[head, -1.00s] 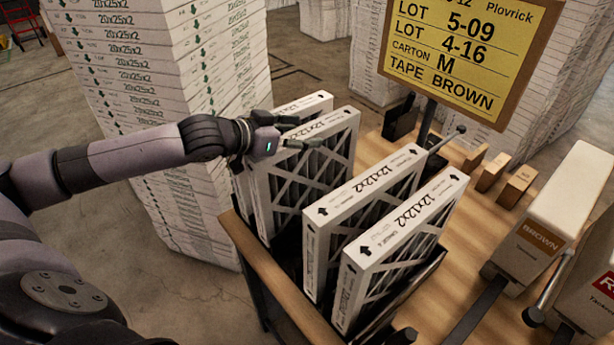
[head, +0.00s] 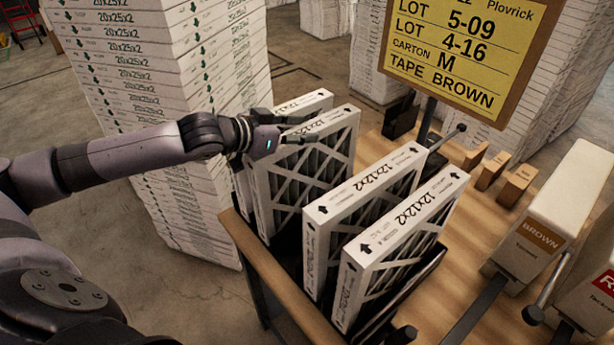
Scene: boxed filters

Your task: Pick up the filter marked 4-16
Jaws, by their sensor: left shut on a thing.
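Several white-framed pleated filters stand upright in a rack at the table's left end. The backmost filter (head: 318,98) is partly hidden. In front of it stands the second filter from the back (head: 342,122), and my left gripper (head: 300,129) is shut on its top edge, with one finger on each side. Two nearer filters, the third filter (head: 365,182) and the front filter (head: 405,215), show "12x12x2" and black arrows. I cannot read a 4-16 mark on any filter. A yellow sign (head: 460,50) reads LOT 5-09, LOT 4-16, CARTON M, TAPE BROWN. My right gripper is not in view.
A tall stack of white boxes (head: 165,80) stands close behind my left arm. The wooden table (head: 465,235) holds small wooden blocks (head: 517,183) and a tape dispenser marked BROWN (head: 540,238). The rack's wooden rail (head: 280,285) runs along the near left side.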

